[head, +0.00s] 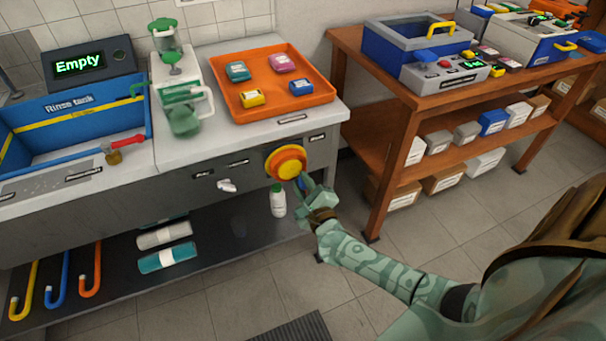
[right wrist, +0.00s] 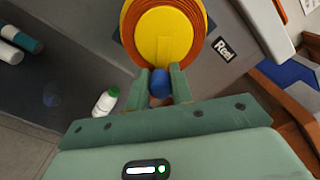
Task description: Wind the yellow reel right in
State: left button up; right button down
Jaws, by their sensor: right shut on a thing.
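The yellow reel (head: 288,165) with an orange rim is mounted on the front panel of the bench. It also shows in the right wrist view (right wrist: 165,35), with a "Reel" label to its right. A blue knob (right wrist: 161,83) sits at the reel's lower edge in the right wrist view. My right gripper (head: 306,184) is at the lower right edge of the reel, its fingers shut on the blue knob between them. In the head view the gripper hides the knob. My left gripper is not in view.
A grey-topped bench (head: 215,65) holds an orange tray (head: 315,98) with several small coloured blocks and a green and white apparatus (head: 180,92). A blue rinse tank (head: 75,112) is at left. A white bottle (head: 278,200) stands below the reel. A wooden shelf unit (head: 385,130) stands right.

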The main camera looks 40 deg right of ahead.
jog(key=shift+f, duration=0.1)
jog(key=c, duration=1.2)
grip_release()
jog(key=shift+c, duration=0.2)
jog(key=shift+s, duration=0.15)
jog(key=shift+s+a, duration=0.1)
jog(key=shift+s, duration=0.25)
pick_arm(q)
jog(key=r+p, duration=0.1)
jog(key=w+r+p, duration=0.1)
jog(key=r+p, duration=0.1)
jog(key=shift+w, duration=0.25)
pick_arm(e)
jog(key=v, duration=1.5)
jog(key=shift+s, duration=0.25)
